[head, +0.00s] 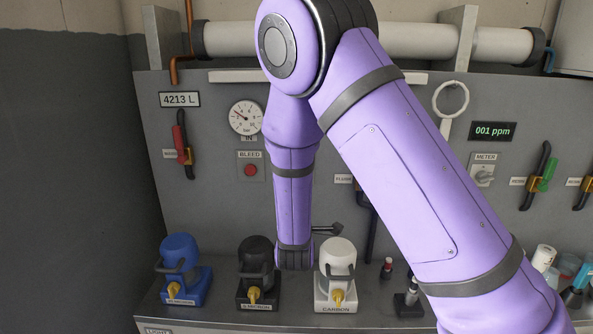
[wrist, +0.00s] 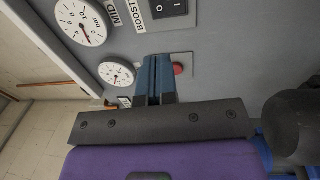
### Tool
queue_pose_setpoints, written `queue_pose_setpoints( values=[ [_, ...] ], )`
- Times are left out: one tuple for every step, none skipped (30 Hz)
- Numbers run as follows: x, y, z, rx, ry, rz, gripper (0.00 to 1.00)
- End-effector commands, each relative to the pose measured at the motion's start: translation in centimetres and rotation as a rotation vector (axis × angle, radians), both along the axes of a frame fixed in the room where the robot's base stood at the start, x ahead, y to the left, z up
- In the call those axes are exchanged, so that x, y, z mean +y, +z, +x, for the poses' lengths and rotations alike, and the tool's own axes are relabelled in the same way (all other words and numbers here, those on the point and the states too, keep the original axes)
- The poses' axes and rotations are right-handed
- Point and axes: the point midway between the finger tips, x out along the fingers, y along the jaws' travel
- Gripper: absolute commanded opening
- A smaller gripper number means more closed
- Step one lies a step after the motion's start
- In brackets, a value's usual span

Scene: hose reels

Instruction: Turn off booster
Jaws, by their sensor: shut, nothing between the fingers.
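The booster switch (wrist: 170,7) is a black rocker in the wrist view, cut off by the top edge, beside a partly hidden label starting "BOOST" (wrist: 151,20). Which side of the rocker is pressed I cannot tell. In the head view the switch is not visible; my arm covers that middle part of the panel. My gripper (wrist: 158,58) shows its blue fingers shut and empty in the wrist view, pointing toward the panel. The fingertips lie below the switch in that picture, apart from it. In the head view my fingers are hidden behind my wrist.
A red button (wrist: 179,68) appears just right of my fingertips in the wrist view; the head view shows a BLEED button (head: 250,170). A MID gauge (wrist: 83,22) is left of the switch. Blue, black and white filter housings (head: 180,265) stand on the bench below.

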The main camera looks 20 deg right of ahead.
Motion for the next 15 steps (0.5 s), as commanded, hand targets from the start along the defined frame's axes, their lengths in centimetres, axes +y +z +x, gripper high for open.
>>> queue_pose_setpoints(
  values=[
    [0.09,-0.15,-0.04,-0.004,-0.001,-0.013,0.00],
    [0.12,-0.18,-0.06,-0.006,-0.002,-0.019,0.00],
    [0.13,-0.20,-0.07,-0.007,-0.002,-0.023,0.00],
    [0.14,-0.20,-0.08,-0.009,-0.003,-0.025,0.00],
    [0.14,-0.20,-0.08,-0.009,-0.004,-0.026,0.00],
    [0.13,-0.19,-0.07,-0.009,-0.004,-0.026,0.00],
    [0.13,-0.18,-0.07,-0.009,-0.004,-0.025,0.00],
    [0.12,-0.18,-0.08,-0.009,-0.004,-0.025,0.00],
    [0.12,-0.17,-0.07,-0.009,-0.004,-0.025,0.00],
    [0.12,-0.17,-0.07,-0.009,-0.004,-0.025,0.00],
    [0.12,-0.17,-0.07,-0.009,-0.004,-0.025,0.00],
    [0.11,-0.17,-0.05,-0.009,-0.003,-0.024,0.00],
    [0.10,-0.16,-0.01,-0.009,-0.003,-0.024,0.00],
    [0.07,-0.16,0.05,-0.009,-0.003,-0.024,0.00],
    [0.01,-0.13,0.22,-0.009,-0.004,-0.024,0.00]
  ],
)
